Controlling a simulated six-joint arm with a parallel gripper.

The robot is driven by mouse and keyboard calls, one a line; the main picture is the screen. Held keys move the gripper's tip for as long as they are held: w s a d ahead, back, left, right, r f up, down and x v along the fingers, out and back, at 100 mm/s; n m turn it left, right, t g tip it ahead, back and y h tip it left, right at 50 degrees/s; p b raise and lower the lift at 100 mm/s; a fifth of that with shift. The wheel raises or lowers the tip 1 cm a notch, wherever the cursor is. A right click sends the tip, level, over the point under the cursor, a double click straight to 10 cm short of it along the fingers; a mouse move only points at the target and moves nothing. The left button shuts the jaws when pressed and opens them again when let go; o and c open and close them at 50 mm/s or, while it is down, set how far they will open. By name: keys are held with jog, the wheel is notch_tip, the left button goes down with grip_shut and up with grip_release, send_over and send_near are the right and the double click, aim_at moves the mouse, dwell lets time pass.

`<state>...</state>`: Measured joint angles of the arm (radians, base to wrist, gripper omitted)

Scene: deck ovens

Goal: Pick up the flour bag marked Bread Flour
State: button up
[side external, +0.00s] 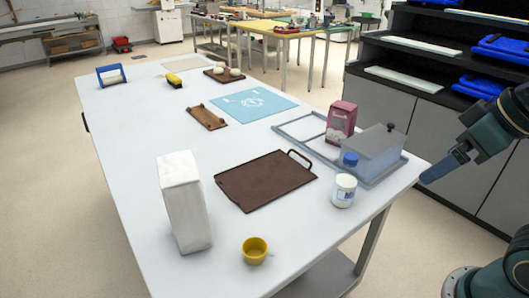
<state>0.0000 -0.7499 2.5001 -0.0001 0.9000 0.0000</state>
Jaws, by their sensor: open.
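A tall white paper bag (184,205) stands upright at the table's near left corner. No marking on its visible faces can be read, so I cannot tell whether it says Bread Flour. A smaller dark pink package (341,118) stands at the right side of the table, behind a clear box; its label is too small to read. My gripper (432,177) is at the right, off the table's right corner, apart from both packages. It is open and empty.
The white table (130,160) holds a brown tray (262,180) with a handle, a yellow cup (254,250), a white jar with a blue lid (343,190), a clear box (375,155) on a grey tray, a blue mat (253,102) and a brown board (207,117). The left middle is clear.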

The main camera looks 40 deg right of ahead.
dwell(0.3)
jog(key=w+a+r, duration=0.3)
jog(key=w+r, duration=0.1)
jog(key=w, duration=0.3)
jog(key=w+a+r+m+h, duration=0.1)
jog(key=w+a+r, duration=0.15)
jog(key=w, duration=0.55)
jog(key=w+a+r, duration=0.3)
jog(key=w+r, duration=0.1)
jog(key=w, duration=0.3)
jog(key=w+a+f, duration=0.2)
jog(key=a, duration=0.6)
jog(key=w+a+f+m, duration=0.1)
jog(key=w+a+f, duration=0.2)
jog(key=a, duration=0.5)
jog(key=w+a+f+m+g, duration=0.1)
jog(key=w+a+f, duration=0.2)
jog(key=a, duration=0.6)
jog(key=shift+a, duration=0.1)
jog(key=shift+s+a+f, duration=0.1)
jog(key=shift+a+f, duration=0.05)
jog(key=shift+a, duration=0.25)
jog(key=shift+d+f, duration=0.1)
jog(key=shift+f, duration=0.1)
